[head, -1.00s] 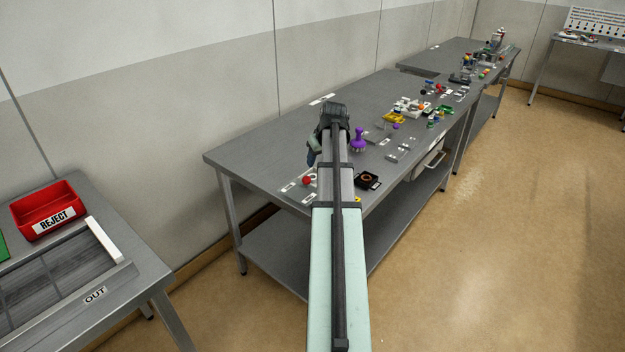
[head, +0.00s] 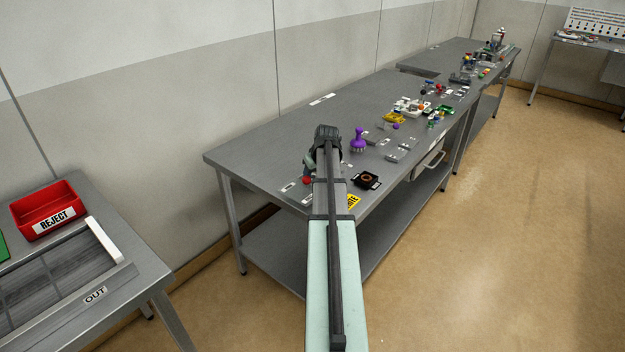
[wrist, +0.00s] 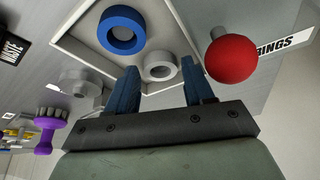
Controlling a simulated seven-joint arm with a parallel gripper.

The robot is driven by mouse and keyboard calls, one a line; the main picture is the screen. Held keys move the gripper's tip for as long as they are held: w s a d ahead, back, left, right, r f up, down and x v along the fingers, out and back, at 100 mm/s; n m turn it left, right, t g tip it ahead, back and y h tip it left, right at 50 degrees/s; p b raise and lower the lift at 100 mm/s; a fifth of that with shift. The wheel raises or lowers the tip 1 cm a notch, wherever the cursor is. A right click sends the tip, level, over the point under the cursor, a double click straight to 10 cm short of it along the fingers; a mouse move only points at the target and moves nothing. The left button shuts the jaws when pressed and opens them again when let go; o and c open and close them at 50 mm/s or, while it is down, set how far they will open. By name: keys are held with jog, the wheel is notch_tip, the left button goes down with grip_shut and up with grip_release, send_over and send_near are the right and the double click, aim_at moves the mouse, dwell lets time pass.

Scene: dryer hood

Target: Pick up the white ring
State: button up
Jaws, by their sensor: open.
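The white ring (wrist: 160,68) lies in a shallow white-edged tray (wrist: 72,46) in the wrist view. My gripper (wrist: 159,63) is open, and its two blue fingers appear on either side of the ring. I cannot tell how high the fingertips are above it. A larger blue ring (wrist: 122,30) lies in the same tray, to the upper left of the white ring. In the head view my gripper (head: 308,170) is low over the near left end of the bench, and my arm hides the white ring.
A red ball (wrist: 233,58) is close to the right finger; it also shows in the head view (head: 306,180). A grey part (wrist: 80,82) and a purple knobbed piece (wrist: 50,122) are to the left.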

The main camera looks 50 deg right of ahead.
jog(key=shift+w+f, duration=0.1)
jog(key=shift+f, duration=0.15)
jog(key=c, duration=0.8)
notch_tip(320, 180, up, 9)
jog(key=shift+m, duration=0.4)
jog(key=s+d, duration=0.1)
jog(key=d, duration=0.3)
jog(key=s+d+f, duration=0.1)
jog(key=d, duration=0.3)
jog(key=s+d+f, duration=0.1)
jog(key=d, duration=0.2)
jog(key=shift+s+d+f, duration=0.1)
jog(key=shift+s+d, duration=0.15)
jog(key=shift+d, duration=0.15)
jog(key=shift+w+d, duration=0.25)
jog(key=shift+w, duration=0.05)
jog(key=shift+a+n, duration=0.1)
jog(key=shift+n, duration=0.3)
